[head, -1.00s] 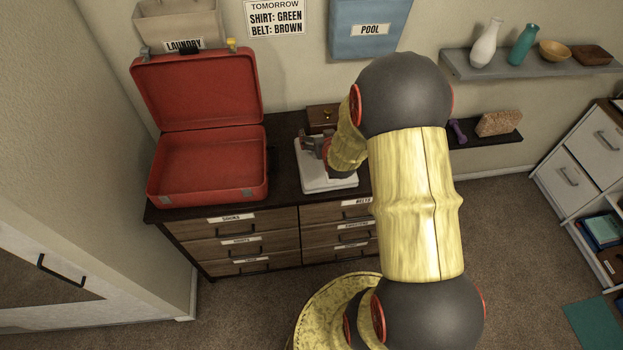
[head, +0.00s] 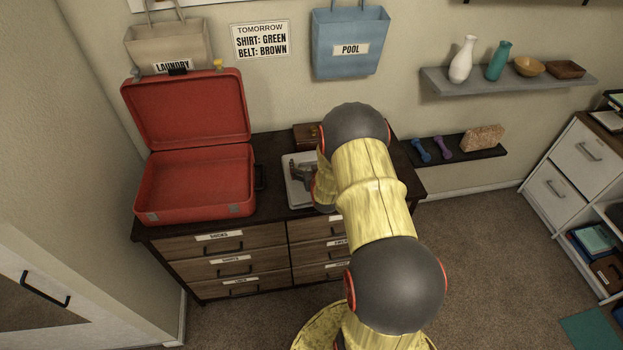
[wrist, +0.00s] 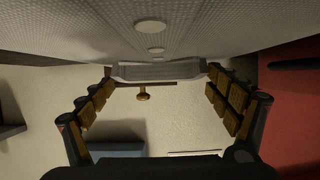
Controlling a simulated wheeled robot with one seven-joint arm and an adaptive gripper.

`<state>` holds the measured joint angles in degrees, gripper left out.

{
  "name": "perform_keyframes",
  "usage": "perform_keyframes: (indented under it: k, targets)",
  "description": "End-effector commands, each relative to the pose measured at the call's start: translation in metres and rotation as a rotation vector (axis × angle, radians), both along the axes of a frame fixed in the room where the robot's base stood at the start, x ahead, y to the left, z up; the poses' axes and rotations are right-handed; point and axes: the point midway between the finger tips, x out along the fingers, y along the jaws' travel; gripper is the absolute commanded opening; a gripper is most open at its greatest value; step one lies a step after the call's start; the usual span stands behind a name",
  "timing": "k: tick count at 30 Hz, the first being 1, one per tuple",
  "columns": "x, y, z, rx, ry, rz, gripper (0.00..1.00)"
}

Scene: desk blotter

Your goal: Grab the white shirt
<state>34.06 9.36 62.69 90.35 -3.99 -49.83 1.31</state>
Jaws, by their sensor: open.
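The folded white shirt (head: 296,199) lies on top of the dark dresser, right of the red suitcase. My gripper (head: 300,170) is low over it in the head view, and my arm hides its right part. In the wrist view the shirt's textured cloth (wrist: 200,35), with round buttons, fills the top of the picture. My open gripper (wrist: 160,75) has one finger at each side, with a grey-white fold of the shirt between the fingertips. I cannot tell whether the fingers touch the cloth.
The open red suitcase (head: 197,183) stands left of the shirt. A small brown box (head: 305,136) sits behind it on the dresser (head: 270,148). Laundry (head: 168,45) and pool (head: 350,42) bags hang on the wall above.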

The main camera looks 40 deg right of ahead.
Motion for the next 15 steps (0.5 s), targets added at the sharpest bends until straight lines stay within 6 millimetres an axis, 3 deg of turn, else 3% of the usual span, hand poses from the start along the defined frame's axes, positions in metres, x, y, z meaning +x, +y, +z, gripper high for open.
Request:
perform_keyframes:
  k: [8, 15]
  targets:
    - [0.0041, -0.0023, -0.0002, -0.001, -0.002, 0.0, 0.89]
    - [0.0039, -0.0023, -0.0003, -0.001, -0.002, 0.0, 0.77]
